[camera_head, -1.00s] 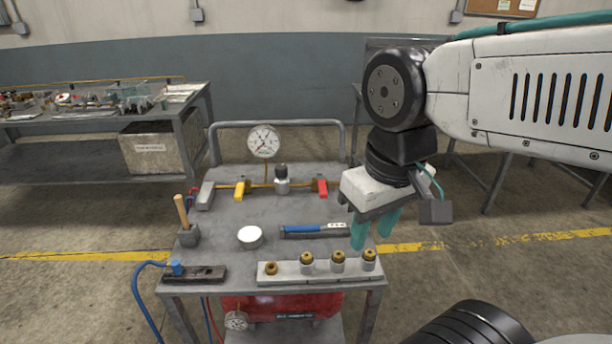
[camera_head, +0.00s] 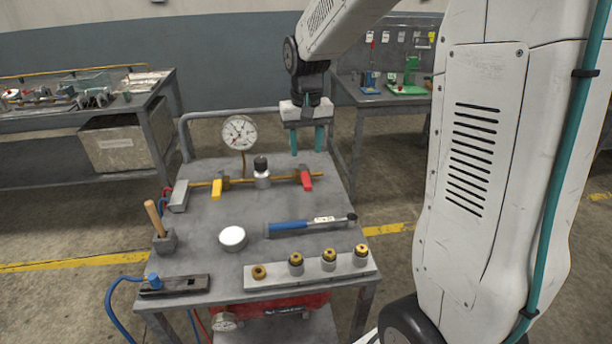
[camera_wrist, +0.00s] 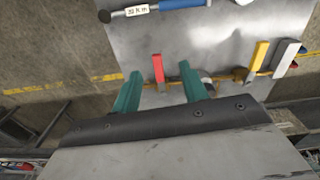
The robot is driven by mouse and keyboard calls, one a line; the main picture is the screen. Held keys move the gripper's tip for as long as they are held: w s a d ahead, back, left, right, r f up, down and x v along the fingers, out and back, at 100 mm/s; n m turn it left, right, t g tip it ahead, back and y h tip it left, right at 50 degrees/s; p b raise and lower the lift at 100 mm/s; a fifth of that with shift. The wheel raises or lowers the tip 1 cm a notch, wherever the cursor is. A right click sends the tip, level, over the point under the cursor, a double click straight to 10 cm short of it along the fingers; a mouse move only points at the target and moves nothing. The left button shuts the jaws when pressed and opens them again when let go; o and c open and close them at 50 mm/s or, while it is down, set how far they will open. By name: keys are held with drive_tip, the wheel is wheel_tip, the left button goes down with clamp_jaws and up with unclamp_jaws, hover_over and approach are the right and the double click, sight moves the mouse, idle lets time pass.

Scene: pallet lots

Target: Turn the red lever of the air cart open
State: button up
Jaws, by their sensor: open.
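The red lever (camera_head: 306,181) is on the brass pipe at the right rear of the air cart's grey top (camera_head: 205,215). In the wrist view the red lever (camera_wrist: 158,68) lies just beyond and between the two teal fingers, pointing away from the palm. My gripper (camera_head: 307,141) is open and empty, fingers pointing down, behind the red lever near the cart's rear rail. It also shows in the wrist view (camera_wrist: 160,85). A yellow lever (camera_head: 216,189) sits on the same pipe to the left. A round gauge (camera_head: 239,132) stands behind the pipe.
A grey-handled valve (camera_head: 179,195) is at the left. Workbenches stand behind on both sides.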

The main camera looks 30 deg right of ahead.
drive_tip(key=m, duration=0.1)
hover_over(306, 179)
drive_tip(key=f, duration=0.7)
drive_tip(key=shift+s+a, duration=0.1)
drive_tip(key=shift+s, duration=0.1)
drive_tip(key=shift+w+f, duration=0.1)
drive_tip(key=shift+f, duration=0.25)
wheel_tip(306, 179, down, 7)
drive_tip(key=shift+f, duration=0.2)
clamp_jaws()
